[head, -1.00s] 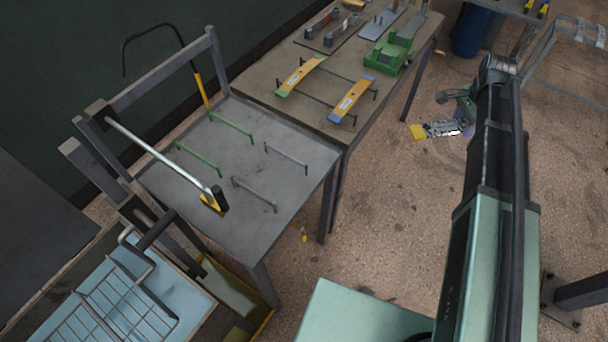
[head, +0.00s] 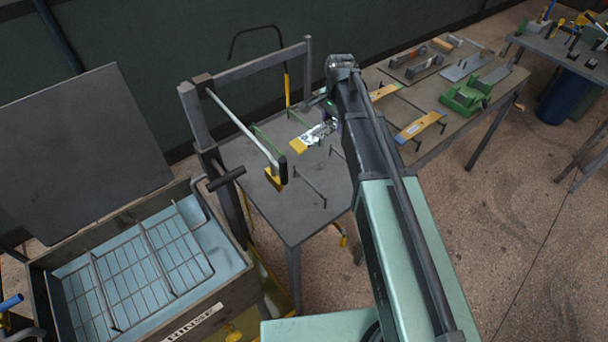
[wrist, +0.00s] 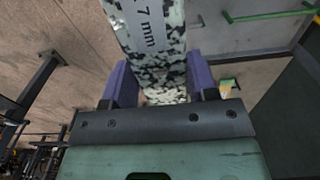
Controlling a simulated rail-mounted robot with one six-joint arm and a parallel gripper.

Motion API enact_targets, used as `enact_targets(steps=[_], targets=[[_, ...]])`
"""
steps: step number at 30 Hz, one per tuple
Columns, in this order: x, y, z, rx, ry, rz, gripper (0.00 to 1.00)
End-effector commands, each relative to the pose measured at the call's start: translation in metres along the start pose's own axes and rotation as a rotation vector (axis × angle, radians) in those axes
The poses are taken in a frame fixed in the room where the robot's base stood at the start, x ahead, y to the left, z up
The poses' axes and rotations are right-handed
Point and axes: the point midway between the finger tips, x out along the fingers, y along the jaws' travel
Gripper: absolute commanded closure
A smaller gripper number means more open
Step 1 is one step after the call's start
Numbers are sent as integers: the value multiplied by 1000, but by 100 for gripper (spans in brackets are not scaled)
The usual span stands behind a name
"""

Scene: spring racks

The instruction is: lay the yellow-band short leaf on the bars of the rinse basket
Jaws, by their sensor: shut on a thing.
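The yellow-band short leaf (head: 317,134) is a flat strip with a black-and-white speckled face and a yellow end. My gripper (head: 331,123) is shut on it and holds it above the grey metal table in the head view. In the wrist view, the purple fingers of my gripper (wrist: 160,85) close on both sides of the leaf (wrist: 147,35), which shows the print "7 mm". The rinse basket (head: 133,268) is a wire grid with raised bars in the pale blue tank at lower left, apart from the leaf. No leaf shows on its bars.
The rinse tank (head: 225,290) has an open lid (head: 80,150) behind it. Between tank and leaf stand a grey frame with a pale rod (head: 240,125) and a dark handle (head: 226,179). Other yellow leaves (head: 420,126) lie on the bench at right.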

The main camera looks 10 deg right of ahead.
Motion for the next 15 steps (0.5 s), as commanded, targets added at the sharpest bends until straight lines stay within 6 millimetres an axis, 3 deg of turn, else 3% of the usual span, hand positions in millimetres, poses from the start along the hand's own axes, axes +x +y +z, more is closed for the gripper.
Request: enact_targets(steps=[5, 8, 15], targets=[[10, 0, 0, 0, 0, 0, 85], [33, 0, 0, 0, 0, 0, 85], [108, 0, 0, 0, 0, 0, 85]])
